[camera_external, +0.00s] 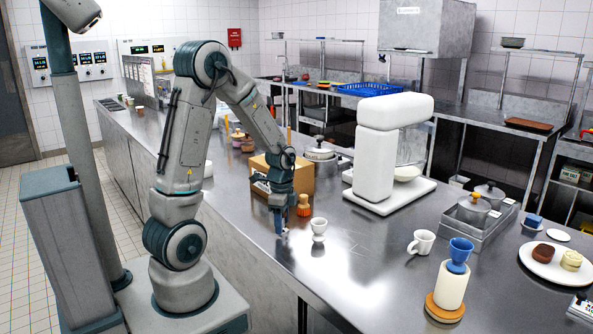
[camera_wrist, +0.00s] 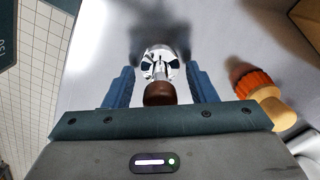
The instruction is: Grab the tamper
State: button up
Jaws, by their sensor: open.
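The tamper (camera_wrist: 160,93) shows in the wrist view as a brown knob with a shiny chrome part beyond it. It lies between the two blue fingers of my gripper (camera_wrist: 160,70), with a visible gap on each side. My gripper is open and points down close to the counter. In the external view my gripper (camera_external: 281,224) is low over the steel counter. The tamper cannot be made out there, hidden by or too small beside the fingers.
A white cup (camera_external: 319,228) is close by. A cardboard box (camera_external: 300,178) and white machine (camera_external: 377,150) stand behind. The counter's front edge is near.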

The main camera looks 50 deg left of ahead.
jog(key=c, duration=1.1)
